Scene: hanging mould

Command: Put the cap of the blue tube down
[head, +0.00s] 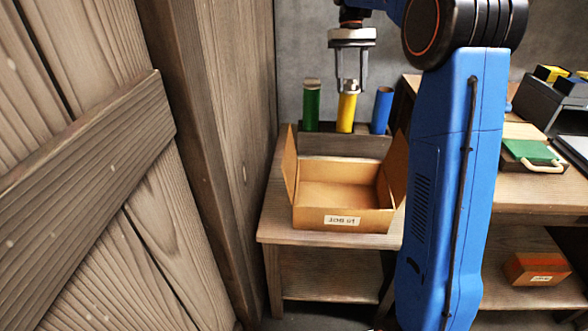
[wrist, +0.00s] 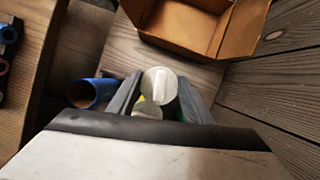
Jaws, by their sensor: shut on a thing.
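The blue tube (head: 382,110) stands upright at the back of the bench, at the right of a row of three. In the wrist view the blue tube (wrist: 92,93) shows an open, uncapped top. My gripper (head: 348,86) points down, above the yellow tube (head: 346,113) and left of the blue one. It is shut on a pale round cap (wrist: 160,84), seen between the fingers in the wrist view. A second, smaller pale disc (wrist: 147,110) shows below it, near the yellow tube. The gap between held cap and yellow tube is hard to judge.
A green tube (head: 312,106) stands at the left of the row. An open cardboard box (head: 344,219) sits in front on the bench (head: 275,215). A wooden door (head: 90,150) closes off the left. A green-topped case (head: 528,152) lies on the right-hand bench.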

